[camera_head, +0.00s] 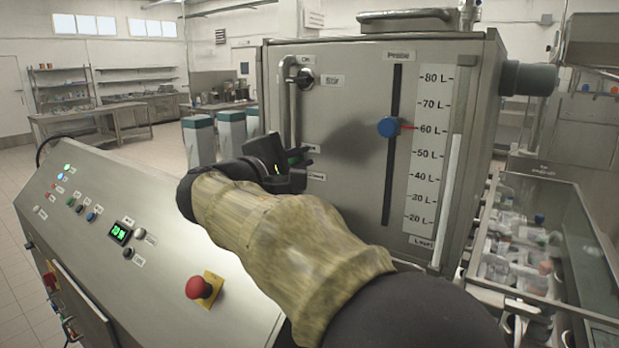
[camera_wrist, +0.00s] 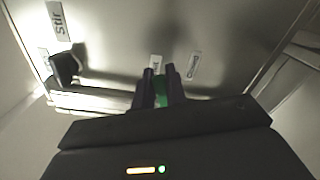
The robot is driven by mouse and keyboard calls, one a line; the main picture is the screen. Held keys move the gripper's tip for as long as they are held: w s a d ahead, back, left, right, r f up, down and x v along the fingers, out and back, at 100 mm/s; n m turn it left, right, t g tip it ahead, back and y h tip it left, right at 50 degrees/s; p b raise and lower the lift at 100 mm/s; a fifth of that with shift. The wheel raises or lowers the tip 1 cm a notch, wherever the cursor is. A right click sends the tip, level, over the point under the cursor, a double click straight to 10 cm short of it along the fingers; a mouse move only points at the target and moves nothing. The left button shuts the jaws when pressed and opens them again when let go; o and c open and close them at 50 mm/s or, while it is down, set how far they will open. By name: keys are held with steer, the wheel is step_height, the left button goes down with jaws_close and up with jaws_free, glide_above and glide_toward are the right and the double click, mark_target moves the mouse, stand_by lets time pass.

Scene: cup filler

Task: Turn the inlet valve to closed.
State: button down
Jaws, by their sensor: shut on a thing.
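My gripper (camera_head: 290,168) is at the front of the steel tank (camera_head: 345,190), just left of two small labels. In the wrist view its two dark fingers (camera_wrist: 161,76) stand on either side of a green part, which I take for the inlet valve's handle (camera_wrist: 160,95), and are shut on it. A bit of the green also shows in the head view (camera_head: 294,159). The fingers and wrist hide most of the valve, so its setting cannot be told.
A bent metal pipe (camera_head: 290,100) runs down the tank beside my gripper. The Stir knob (camera_head: 306,78) is above. A blue probe slider (camera_head: 388,127) is at right, near 60 L. A control panel (camera_head: 100,225) with a red emergency button (camera_head: 199,288) lies below left.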

step_height(320, 180, down, 3)
steer(key=m+b, duration=0.4)
steer(key=b, duration=0.3)
steer(key=shift+s+d, duration=0.1)
steer(key=shift+s, duration=0.05)
steer(key=shift+m+b, duration=0.3)
steer(key=shift+b, duration=0.1)
steer(key=c, duration=1.4)
jaws_free()
steer(key=shift+s, duration=0.15)
steer(key=shift+c, duration=0.2)
steer(key=shift+r, duration=0.1)
steer(key=shift+r, duration=0.1)
steer(key=b+v, duration=0.1)
steer(key=v, duration=1.6)
steer(key=shift+s, duration=0.2)
